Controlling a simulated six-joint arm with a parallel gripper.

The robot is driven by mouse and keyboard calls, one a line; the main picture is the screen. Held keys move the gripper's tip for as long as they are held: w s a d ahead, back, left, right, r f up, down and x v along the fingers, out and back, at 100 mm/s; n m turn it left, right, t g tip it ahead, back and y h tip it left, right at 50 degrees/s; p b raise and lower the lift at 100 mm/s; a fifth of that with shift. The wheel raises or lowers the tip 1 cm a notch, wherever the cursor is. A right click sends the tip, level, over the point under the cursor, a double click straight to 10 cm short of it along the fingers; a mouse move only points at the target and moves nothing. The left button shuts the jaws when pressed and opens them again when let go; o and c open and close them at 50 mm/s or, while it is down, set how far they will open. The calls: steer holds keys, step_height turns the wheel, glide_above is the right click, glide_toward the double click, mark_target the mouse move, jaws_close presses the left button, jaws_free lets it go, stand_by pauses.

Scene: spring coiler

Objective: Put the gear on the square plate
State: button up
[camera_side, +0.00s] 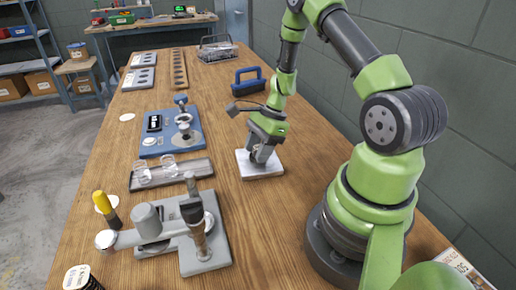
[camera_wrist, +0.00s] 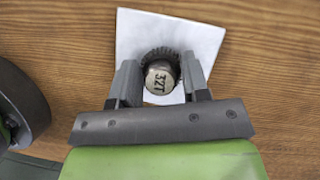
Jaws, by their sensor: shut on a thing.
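The gear (camera_wrist: 161,77) has a dark toothed rim and a pale hub marked "32T". In the wrist view it sits between the two fingers of my gripper (camera_wrist: 160,82), which is shut on it. The white square plate (camera_wrist: 190,32) lies behind and under the gear in that view. In the side view the plate (camera_side: 248,172) lies on the table, and my gripper (camera_side: 260,157) is low over it. The gear is mostly hidden by the fingers there. I cannot tell whether the gear touches the plate.
A grey coiling device (camera_side: 205,253) stands at the front left. A grey tray (camera_side: 200,170) with clear cups is left of the plate, and a blue fixture (camera_side: 165,135) is beyond it. A blue-handled tool (camera_side: 249,82) lies behind my gripper. Bare wood lies right of the plate.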

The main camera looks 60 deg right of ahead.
steer(key=shift+f, duration=0.15)
steer(key=o, duration=1.1)
steer(key=shift+c, duration=0.2)
steer(key=v, duration=1.2)
steer(key=a+r+n+t+h, duration=0.1)
steer(key=a+r+n+h, duration=0.1)
steer(key=a+r+n, duration=0.9)
steer(key=s+a+r+n+t, duration=0.3)
steer(key=s+a+r+n, duration=0.3)
steer(key=s+a+n, duration=0.3)
steer(key=shift+s+r+t, duration=0.4)
